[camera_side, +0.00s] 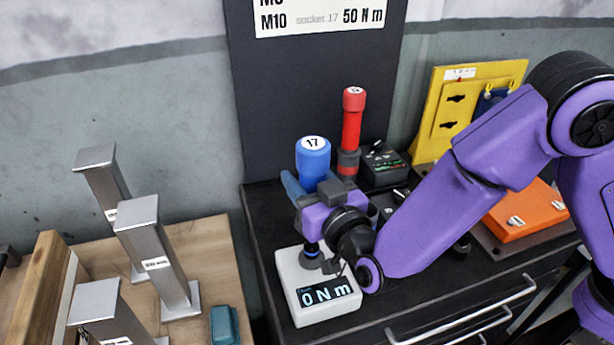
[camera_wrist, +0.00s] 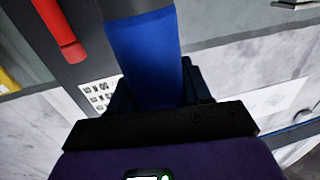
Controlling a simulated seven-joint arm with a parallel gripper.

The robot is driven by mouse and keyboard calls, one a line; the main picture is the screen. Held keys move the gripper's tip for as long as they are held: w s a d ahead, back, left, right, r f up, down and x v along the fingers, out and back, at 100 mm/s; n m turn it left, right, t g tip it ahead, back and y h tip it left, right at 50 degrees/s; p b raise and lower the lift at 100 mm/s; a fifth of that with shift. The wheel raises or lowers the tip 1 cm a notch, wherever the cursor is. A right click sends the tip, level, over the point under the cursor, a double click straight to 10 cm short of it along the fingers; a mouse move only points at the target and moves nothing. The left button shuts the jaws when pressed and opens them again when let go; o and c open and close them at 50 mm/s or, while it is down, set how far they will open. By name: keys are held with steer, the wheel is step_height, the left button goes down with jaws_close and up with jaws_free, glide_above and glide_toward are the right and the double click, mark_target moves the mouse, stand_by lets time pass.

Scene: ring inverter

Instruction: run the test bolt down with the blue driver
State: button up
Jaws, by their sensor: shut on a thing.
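The blue driver (camera_side: 313,163) stands upright with "17" on its cap, and my gripper (camera_side: 318,190) is shut around its body. In the wrist view the blue driver (camera_wrist: 148,60) fills the space between the fingers of my gripper (camera_wrist: 155,98). The driver's lower end reaches down to a fitting on the white torque tester (camera_side: 318,310), whose display reads "0 N m". The test bolt is hidden under the driver's tip, so I cannot tell how the two meet.
A red driver (camera_side: 352,120) stands behind, beside a black charger box (camera_side: 383,165). A yellow panel (camera_side: 478,95) and an orange case (camera_side: 525,213) are to the right. Grey metal posts (camera_side: 155,255) stand on a wooden board at left. A sign above reads "M10 socket 17 50 N m".

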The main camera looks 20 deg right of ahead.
steer(key=shift+f, duration=0.75)
stand_by(1.9)
steer(key=shift+r, duration=2.65)
